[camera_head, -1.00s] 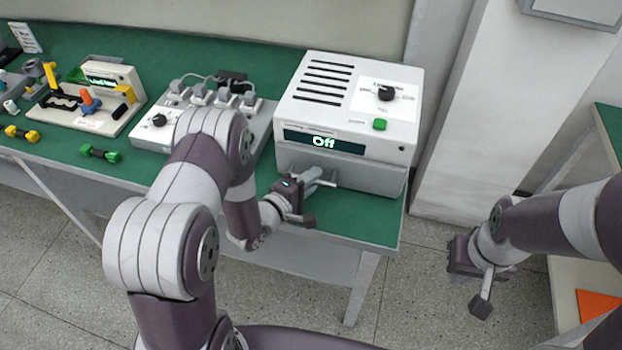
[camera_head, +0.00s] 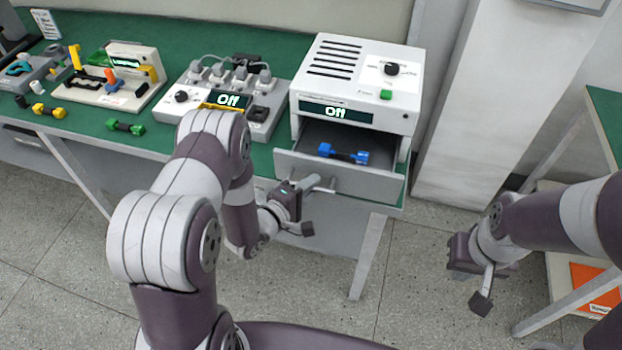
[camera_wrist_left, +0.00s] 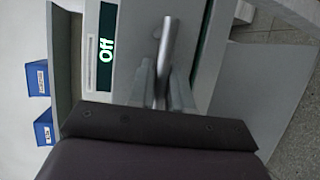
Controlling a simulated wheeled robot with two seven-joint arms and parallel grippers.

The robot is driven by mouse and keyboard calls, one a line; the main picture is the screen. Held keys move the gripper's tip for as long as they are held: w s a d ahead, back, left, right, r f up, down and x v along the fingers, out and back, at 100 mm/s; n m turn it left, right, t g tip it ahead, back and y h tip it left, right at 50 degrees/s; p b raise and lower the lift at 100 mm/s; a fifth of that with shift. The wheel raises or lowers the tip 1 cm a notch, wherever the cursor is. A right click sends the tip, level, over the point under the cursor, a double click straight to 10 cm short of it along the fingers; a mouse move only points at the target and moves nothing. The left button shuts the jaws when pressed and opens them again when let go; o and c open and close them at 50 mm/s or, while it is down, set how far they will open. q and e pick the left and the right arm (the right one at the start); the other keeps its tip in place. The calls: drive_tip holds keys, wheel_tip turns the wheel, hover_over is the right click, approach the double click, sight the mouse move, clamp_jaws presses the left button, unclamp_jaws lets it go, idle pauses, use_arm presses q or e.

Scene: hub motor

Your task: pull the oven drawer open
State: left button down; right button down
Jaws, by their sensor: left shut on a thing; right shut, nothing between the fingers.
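The white oven (camera_head: 352,75) stands on the green bench, its dark display reading "Off". Its grey drawer (camera_head: 365,183) is pulled out at the front, and a blue dumbbell-shaped part (camera_head: 343,153) lies inside it. My left gripper (camera_head: 311,186) is at the drawer front, shut on the drawer handle (camera_head: 326,187). In the left wrist view the handle (camera_wrist_left: 167,55) is a metal bar running between the fingers, and the display (camera_wrist_left: 106,50) shows beside it. The fingertips are partly hidden there. My right gripper (camera_head: 481,285) is shut and empty, above the floor at the right.
Left of the oven are a socket panel (camera_head: 270,105) with plugs and a lever stand (camera_head: 118,98). Green (camera_head: 125,127) and yellow (camera_head: 50,111) dumbbell parts lie near the bench edge. A pale pillar (camera_head: 468,110) stands right of the oven. Floor before the drawer is open.

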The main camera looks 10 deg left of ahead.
use_arm(q)
drive_tip(key=shift+s, duration=1.05)
drive_tip(key=c, duration=1.1)
unclamp_jaws()
drive_tip(key=v, duration=1.2)
drive_tip(key=shift+s+a+r, duration=0.15)
drive_tip(key=shift+s+a, duration=0.05)
drive_tip(key=shift+s, duration=0.1)
drive_tip(key=shift+w, duration=0.1)
